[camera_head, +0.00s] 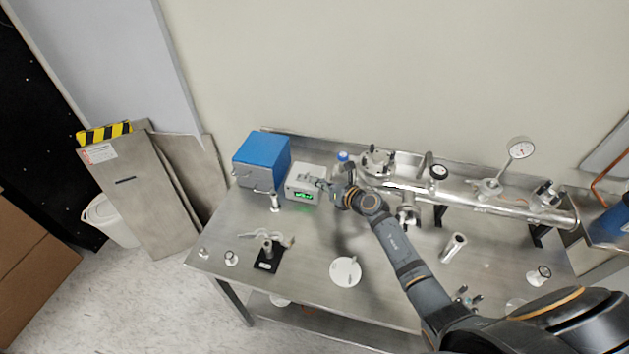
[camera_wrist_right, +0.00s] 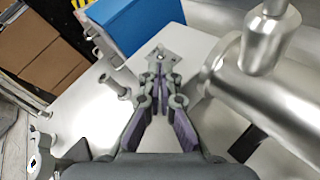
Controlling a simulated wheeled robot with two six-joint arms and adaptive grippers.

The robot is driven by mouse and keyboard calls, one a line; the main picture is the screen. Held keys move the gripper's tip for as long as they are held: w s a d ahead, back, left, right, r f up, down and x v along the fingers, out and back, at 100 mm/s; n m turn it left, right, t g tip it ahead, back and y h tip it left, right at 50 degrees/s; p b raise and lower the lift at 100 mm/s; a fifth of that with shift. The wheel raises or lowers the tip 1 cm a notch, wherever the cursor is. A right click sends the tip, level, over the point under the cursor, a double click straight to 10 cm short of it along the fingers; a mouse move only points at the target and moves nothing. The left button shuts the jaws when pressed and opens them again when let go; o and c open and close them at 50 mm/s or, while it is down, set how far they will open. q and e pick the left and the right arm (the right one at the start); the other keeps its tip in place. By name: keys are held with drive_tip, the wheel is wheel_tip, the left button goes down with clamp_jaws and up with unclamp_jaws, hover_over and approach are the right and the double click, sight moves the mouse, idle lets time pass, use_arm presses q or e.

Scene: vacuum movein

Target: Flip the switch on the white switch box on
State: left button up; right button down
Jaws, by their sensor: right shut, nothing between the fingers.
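The white switch box (camera_head: 302,172) stands on the steel table, just right of a blue box. A lit green display (camera_head: 302,195) shows on its front. My right gripper (camera_head: 322,184) is at the box's upper right, with its fingers over the top. In the right wrist view the gripper (camera_wrist_right: 161,75) is shut with nothing between its fingers. Its tips are close to a small metal switch plate (camera_wrist_right: 165,53) on the white top; the fingers partly cover it. I cannot tell whether they touch the switch or which way it is set. My left gripper is not in view.
The blue box (camera_head: 262,158) stands close on the left. A white disc (camera_head: 345,271) and a black-based stand (camera_head: 268,256) are in front. The table (camera_head: 315,235) between is mostly clear.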

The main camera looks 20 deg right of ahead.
drive_tip(key=shift+x, duration=1.2)
drive_tip(key=shift+w+a+r+p, duration=0.2)
drive_tip(key=shift+a+r+p, duration=0.1)
drive_tip(key=shift+r+p, duration=0.4)
drive_tip(key=shift+w+a+r+p, duration=0.1)
drive_tip(key=shift+a+r+p, duration=0.05)
drive_tip(key=shift+p, duration=0.25)
drive_tip(key=shift+w+a+r+p, duration=0.25)
drive_tip(key=shift+w+a+p, duration=0.05)
drive_tip(key=shift+a+p, duration=0.15)
drive_tip(key=shift+w+a, duration=0.1)
drive_tip(key=shift+a, duration=0.1)
drive_tip(key=shift+r, duration=0.1)
drive_tip(key=shift+r+p, duration=0.75)
drive_tip(key=shift+p, duration=0.25)
